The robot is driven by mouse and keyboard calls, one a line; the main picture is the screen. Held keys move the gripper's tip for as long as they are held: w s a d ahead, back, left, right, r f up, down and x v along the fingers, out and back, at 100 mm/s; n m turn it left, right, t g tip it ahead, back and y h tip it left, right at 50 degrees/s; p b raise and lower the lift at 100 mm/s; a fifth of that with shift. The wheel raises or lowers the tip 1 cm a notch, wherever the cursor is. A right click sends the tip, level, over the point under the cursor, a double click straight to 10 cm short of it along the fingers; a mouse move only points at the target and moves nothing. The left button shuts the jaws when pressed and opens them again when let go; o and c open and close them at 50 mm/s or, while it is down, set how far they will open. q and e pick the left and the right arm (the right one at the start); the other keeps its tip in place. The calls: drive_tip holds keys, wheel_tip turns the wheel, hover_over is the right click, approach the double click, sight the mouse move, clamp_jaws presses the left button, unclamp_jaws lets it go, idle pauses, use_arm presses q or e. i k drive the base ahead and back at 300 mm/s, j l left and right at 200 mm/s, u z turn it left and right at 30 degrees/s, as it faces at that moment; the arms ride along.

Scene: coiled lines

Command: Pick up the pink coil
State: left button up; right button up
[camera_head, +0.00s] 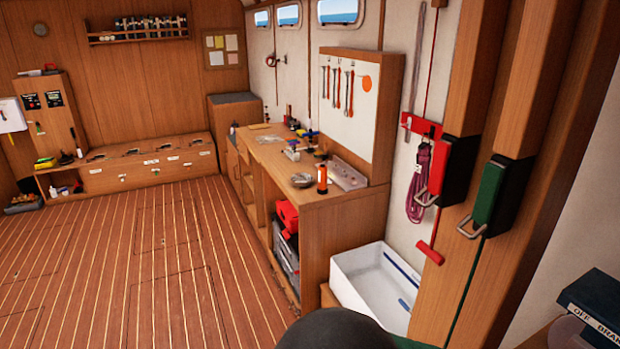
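A pink-purple coil (419,180) hangs in long loops on the white wall, right of the workbench. Its top is close to a red bracket (420,125), and its lower loops hang free above the floor. A red-and-black block with a metal loop (452,170) on the wooden post partly covers its right side. A thinner pale pink line (415,62) hangs higher on the same wall. Neither of my grippers is in view.
A green-and-black block (497,195) is on the post. A white open bin (352,267) stands below the coil. The workbench (340,205) holds tools and an orange-and-black cylinder (322,179). The plank floor (150,250) at left is clear.

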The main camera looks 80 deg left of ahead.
sight(421, 167)
drive_tip(key=u, duration=1.85)
drive_tip(key=z, duration=0.55)
drive_tip(key=i+j+z, duration=0.3)
drive_tip(key=j+z, duration=0.35)
drive_tip(key=i+j+z, duration=0.1)
drive_tip(key=j+z, duration=0.55)
drive_tip(key=j, duration=0.15)
